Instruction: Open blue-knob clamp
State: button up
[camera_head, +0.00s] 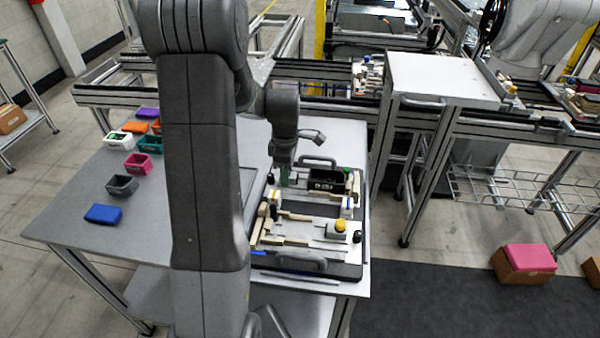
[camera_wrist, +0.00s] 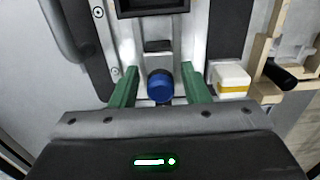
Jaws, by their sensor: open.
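The blue knob (camera_wrist: 160,86) of the clamp shows in the wrist view, centred between the two green fingers of my gripper (camera_wrist: 160,92). The fingers are apart, with a gap on each side of the knob. A dark block (camera_wrist: 158,46) sits just beyond the knob on the light metal plate. In the head view my gripper (camera_head: 285,178) is over the far left part of the pallet fixture (camera_head: 318,266). The blue knob cannot be made out there.
A white and yellow block (camera_wrist: 232,82) stands right of the fingers, near wooden-coloured pieces and a black knob (camera_wrist: 280,75). A black bin (camera_head: 326,180) sits on the fixture.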

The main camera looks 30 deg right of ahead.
jog(key=shift+r+p, duration=2.85)
jog(key=shift+r, duration=1.2)
jog(key=shift+s+d, duration=0.1)
jog(key=shift+c, duration=0.6)
